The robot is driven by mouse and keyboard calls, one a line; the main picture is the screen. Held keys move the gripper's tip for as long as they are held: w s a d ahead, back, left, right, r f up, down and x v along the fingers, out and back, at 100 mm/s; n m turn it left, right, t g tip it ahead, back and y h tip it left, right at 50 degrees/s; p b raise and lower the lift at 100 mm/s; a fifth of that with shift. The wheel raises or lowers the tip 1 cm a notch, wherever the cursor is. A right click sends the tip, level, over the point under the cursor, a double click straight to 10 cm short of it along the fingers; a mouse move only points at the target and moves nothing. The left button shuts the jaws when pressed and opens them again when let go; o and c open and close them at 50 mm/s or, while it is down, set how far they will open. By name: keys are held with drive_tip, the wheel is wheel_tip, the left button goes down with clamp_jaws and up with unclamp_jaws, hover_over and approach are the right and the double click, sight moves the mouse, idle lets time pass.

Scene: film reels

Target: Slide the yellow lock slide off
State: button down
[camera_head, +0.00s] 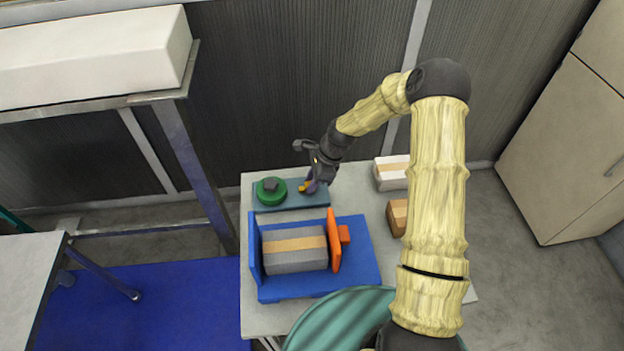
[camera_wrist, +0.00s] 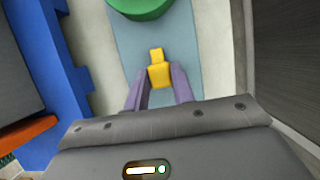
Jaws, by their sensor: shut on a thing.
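The yellow lock slide (camera_wrist: 158,72) lies over the blue-grey plate (camera_wrist: 190,50) in the wrist view, with its narrow end toward the green round part (camera_wrist: 140,5). My gripper (camera_wrist: 159,82) has its two purple fingers on either side of the slide's wide end and is shut on it. In the head view my gripper (camera_head: 309,186) reaches down at the right part of the plate (camera_head: 290,201). A bit of the yellow slide (camera_head: 303,187) shows beside the fingers. The green round part (camera_head: 271,195) with a dark knob sits on the plate's left end. The slide's underside is hidden.
A blue fixture (camera_head: 325,288) holding a grey box (camera_head: 295,257), with an orange plate (camera_head: 334,240) at its right, stands in front on the table (camera_head: 262,318). A white box (camera_head: 390,181) and a brown box (camera_head: 396,216) are to the right.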

drive_tip(key=shift+w+d, duration=0.1)
drive_tip(key=shift+d, duration=0.15)
drive_tip(key=c, duration=1.2)
unclamp_jaws()
drive_tip(key=shift+d, duration=0.15)
drive_tip(key=shift+o, duration=0.2)
drive_tip(key=b+v, duration=0.1)
drive_tip(key=v, duration=1.6)
drive_tip(key=shift+r+b, duration=0.2)
drive_tip(key=shift+b, duration=0.15)
